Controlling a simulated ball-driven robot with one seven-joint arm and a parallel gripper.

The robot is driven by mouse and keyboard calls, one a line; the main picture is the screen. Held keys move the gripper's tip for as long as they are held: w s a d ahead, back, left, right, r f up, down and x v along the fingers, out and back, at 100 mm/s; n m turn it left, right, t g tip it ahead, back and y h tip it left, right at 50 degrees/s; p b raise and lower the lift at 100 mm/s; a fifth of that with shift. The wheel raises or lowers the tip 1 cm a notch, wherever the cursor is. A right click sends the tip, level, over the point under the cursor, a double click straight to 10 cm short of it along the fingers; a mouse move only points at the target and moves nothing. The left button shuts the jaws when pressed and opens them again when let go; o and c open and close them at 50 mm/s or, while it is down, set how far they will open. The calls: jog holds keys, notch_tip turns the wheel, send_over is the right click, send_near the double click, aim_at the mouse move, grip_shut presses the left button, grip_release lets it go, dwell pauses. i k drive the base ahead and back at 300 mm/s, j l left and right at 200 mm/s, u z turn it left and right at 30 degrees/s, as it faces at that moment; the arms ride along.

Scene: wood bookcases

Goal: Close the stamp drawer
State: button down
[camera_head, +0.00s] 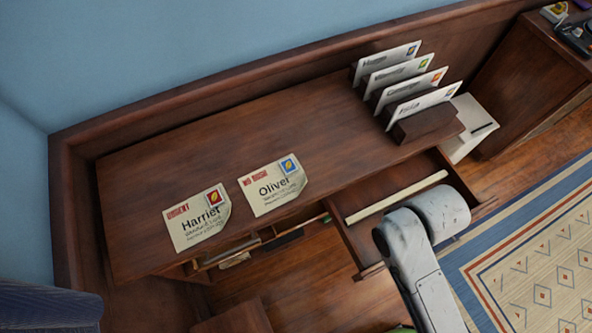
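A wooden drawer (359,241) stands pulled out from under the right half of the desk's front edge. It appears to be the stamp drawer, but I see no label. A pale strip (398,196) runs across its inside near the desk. My white arm reaches up from the bottom right over the drawer and covers much of its front part. No gripper fingers show; they are hidden behind the arm or outside the picture. I cannot tell whether the arm touches the drawer.
The desk top (235,160) bears an "Oliver" envelope (274,186), a "Harriet" envelope (198,218) and a rack (425,125) holding several envelopes. Open compartments (245,248) lie under the desk's left front. A patterned rug (545,250) covers the floor at right.

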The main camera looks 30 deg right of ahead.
aim_at(354, 210)
jog(key=k+l+z, duration=0.25)
jog(key=k, duration=0.25)
jog(key=k+l+z, duration=0.1)
jog(key=k+z, duration=0.2)
jog(key=k, duration=0.2)
jog(key=j+u, duration=0.15)
jog(key=u, duration=0.3)
